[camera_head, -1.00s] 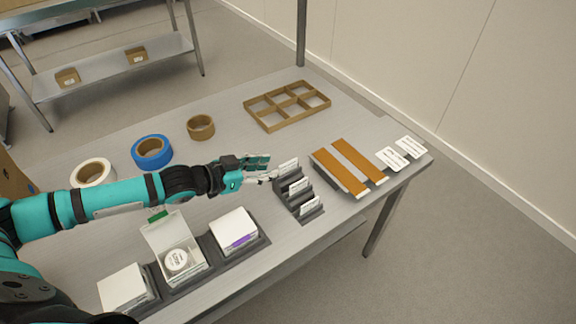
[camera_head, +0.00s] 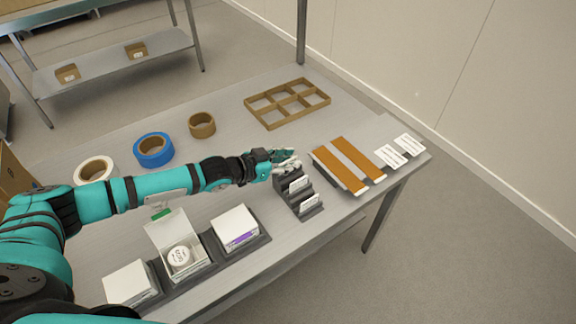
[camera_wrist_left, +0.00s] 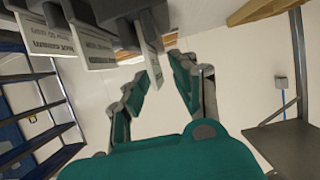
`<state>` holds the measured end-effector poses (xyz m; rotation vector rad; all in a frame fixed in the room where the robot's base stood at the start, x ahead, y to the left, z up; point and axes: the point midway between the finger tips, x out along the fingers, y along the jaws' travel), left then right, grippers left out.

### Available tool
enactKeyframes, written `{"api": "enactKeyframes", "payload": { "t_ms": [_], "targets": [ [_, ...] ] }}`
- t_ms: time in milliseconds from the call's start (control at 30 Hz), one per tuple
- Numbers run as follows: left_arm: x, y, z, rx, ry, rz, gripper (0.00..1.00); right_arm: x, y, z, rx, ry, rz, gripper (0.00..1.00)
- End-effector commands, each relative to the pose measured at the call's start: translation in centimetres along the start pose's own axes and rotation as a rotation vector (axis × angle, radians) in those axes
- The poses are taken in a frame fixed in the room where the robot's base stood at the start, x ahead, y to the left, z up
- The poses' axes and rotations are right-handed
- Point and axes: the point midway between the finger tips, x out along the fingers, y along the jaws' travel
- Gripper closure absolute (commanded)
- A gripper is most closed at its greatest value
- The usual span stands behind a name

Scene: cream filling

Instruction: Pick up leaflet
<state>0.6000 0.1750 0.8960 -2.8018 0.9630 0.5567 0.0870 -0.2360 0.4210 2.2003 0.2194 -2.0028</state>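Several white printed leaflets stand upright in the slots of a dark stepped holder (camera_head: 290,198) near the table's right front. Two show clearly in the head view, the middle one (camera_head: 299,184) and the front one (camera_head: 310,202). The far leaflet is mostly covered by my left gripper (camera_head: 284,160), which is at the holder's far end. In the left wrist view the gripper (camera_wrist_left: 158,82) is open, its fingers apart. The end leaflet (camera_wrist_left: 152,66) appears in the gap near the fingertips; I cannot tell whether they touch it. My right gripper is out of view.
Orange-brown strips (camera_head: 348,165) and white cards (camera_head: 391,156) lie right of the holder. A cardboard divider (camera_head: 285,124) lies behind. Tape rolls (camera_head: 153,150) stand at the left. An open white box with a jar (camera_head: 180,256) sits between closed boxes in front.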

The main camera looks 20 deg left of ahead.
Motion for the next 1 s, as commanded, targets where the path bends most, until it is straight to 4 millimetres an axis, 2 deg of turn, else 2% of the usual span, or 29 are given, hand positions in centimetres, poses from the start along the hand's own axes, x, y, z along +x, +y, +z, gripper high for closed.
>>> {"api": "enactKeyframes", "payload": {
  "t_ms": [33, 167, 200, 667, 867, 1000],
  "targets": [
    [0.0, 0.0, 0.0, 0.000, 0.000, 0.000, 0.82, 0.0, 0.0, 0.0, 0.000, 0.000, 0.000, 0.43],
    [0.0, 0.0, 0.0, 0.000, 0.000, 0.000, 0.99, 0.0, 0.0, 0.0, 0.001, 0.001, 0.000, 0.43],
    [0.0, 0.0, 0.0, 0.000, 0.000, 0.000, 1.00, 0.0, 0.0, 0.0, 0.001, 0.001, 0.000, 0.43],
    [-0.1, 0.0, -0.3, 0.001, 0.001, 0.000, 1.00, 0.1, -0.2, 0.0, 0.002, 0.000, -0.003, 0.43],
    [-0.8, -0.1, -1.8, 0.003, 0.003, 0.000, 1.00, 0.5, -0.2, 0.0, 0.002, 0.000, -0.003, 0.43],
    [-1.5, 0.0, -3.5, 0.003, 0.004, 0.000, 1.00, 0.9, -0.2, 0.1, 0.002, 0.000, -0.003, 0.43]
  ]
}}
